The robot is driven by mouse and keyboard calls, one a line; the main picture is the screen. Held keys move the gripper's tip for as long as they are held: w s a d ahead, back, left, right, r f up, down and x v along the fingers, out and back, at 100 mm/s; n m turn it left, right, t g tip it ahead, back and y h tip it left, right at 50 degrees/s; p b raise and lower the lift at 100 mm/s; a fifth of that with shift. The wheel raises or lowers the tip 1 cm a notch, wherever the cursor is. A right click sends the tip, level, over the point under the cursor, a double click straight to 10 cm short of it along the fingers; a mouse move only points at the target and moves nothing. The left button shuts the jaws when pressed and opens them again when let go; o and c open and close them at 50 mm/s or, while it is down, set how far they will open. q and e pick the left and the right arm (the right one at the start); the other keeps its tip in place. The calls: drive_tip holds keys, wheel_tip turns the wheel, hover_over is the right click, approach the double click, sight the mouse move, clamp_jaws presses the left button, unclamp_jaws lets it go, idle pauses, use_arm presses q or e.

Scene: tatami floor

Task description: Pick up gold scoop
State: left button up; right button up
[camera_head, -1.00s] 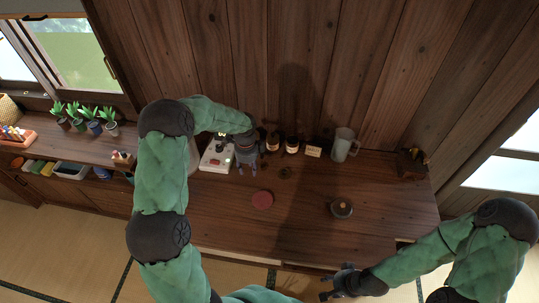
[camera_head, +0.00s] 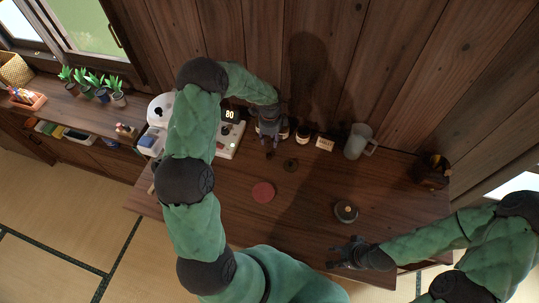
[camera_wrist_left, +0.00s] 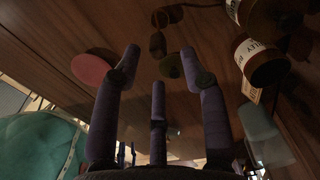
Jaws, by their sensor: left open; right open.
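A small dull-gold disc, which looks like the bowl of the gold scoop (camera_wrist_left: 171,66), lies on the wooden counter just beyond my left fingertips in the left wrist view. A thin dark part and a second small disc (camera_wrist_left: 167,16) lie near it; I cannot tell whether they join. In the head view the likely scoop is a small dark round shape (camera_head: 291,165), right of and below my left gripper (camera_head: 270,148). My left gripper is open and empty, fingers spread and pointing towards the counter. My right gripper (camera_head: 346,254) is open and empty at the counter's front edge.
A red disc (camera_head: 263,192) and a dark round pot (camera_head: 346,212) sit on the counter (camera_head: 300,220). Labelled jars (camera_head: 303,133), a small card (camera_head: 325,144) and a clear pitcher (camera_head: 357,141) stand along the wall. A white device (camera_head: 231,125) is left of my left gripper.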

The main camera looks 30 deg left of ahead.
sight(269, 142)
use_arm(q)
drive_tip(key=f, duration=0.6)
drive_tip(key=shift+a, duration=0.3)
clamp_jaws()
